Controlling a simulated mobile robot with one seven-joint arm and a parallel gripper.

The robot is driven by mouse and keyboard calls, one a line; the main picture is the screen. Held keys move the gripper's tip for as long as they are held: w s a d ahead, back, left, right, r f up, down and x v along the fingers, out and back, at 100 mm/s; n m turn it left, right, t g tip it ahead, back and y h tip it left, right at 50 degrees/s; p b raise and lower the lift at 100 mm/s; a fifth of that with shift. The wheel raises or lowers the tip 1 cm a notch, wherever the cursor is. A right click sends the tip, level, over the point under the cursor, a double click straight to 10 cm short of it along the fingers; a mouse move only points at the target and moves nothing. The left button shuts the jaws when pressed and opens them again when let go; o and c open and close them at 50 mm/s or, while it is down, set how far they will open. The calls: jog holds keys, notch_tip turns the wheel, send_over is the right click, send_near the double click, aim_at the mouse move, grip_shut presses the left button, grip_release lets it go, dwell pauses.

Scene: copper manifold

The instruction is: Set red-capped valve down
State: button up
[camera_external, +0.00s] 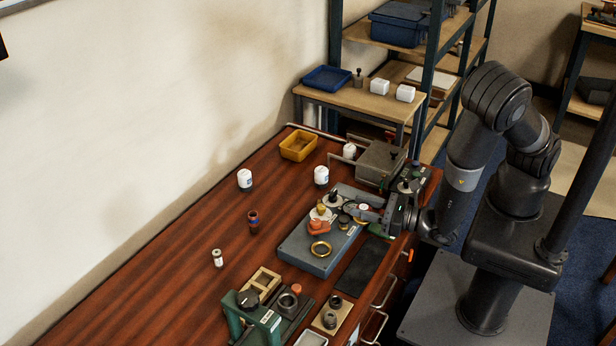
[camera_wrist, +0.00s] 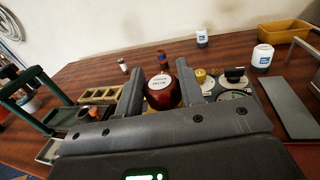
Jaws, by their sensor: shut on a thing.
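The red-capped valve (camera_wrist: 162,92) has a round red cap with a white printed label on top. It sits upright between the two fingers of my gripper (camera_wrist: 160,78), which is shut on it. In the external view the pale label of the valve (camera_external: 364,207) shows between the fingers, at the right part of the grey manifold block (camera_external: 310,262). An orange-red part (camera_external: 318,227), a brass knob (camera_external: 321,208) and a black knob (camera_external: 333,196) stand on the block. The valve's lower end is hidden, so I cannot tell whether it touches anything.
A dark flat mat (camera_external: 362,266) lies in front of the block. A green fixture (camera_external: 250,318) and a wooden tray (camera_external: 263,281) stand at the near end. White-capped jars (camera_external: 321,176) and a yellow bin (camera_external: 298,146) are farther back. The left tabletop is mostly clear.

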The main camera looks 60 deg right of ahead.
jog(key=w+d+m+g+h, duration=0.1)
jog(key=w+d+m+h, duration=0.3)
jog(key=w, duration=0.5)
jog(key=w+d+m+h, duration=0.35)
jog(key=w+h, duration=0.25)
jog(key=w, duration=0.2)
jog(key=w+d+m+g+h, duration=0.6)
jog(key=w+d+g+h, duration=0.15)
jog(key=w+d, duration=1.15)
jog(key=shift+t+h, duration=0.45)
jog(key=w+a+f, duration=0.1)
jog(key=a+f, duration=0.1)
jog(key=a, duration=0.1)
jog(key=w+a+f, duration=0.1)
jog(key=a+f, duration=0.1)
jog(key=a, duration=0.1)
jog(key=w+a+f, duration=0.1)
jog(key=a+f, duration=0.2)
jog(key=shift+w+a, duration=0.1)
jog(key=shift+a, duration=0.05)
jog(key=shift+f, duration=2.05)
jog(key=shift+f, duration=0.15)
jog(key=o, duration=1)
jog(key=shift+o, duration=0.2)
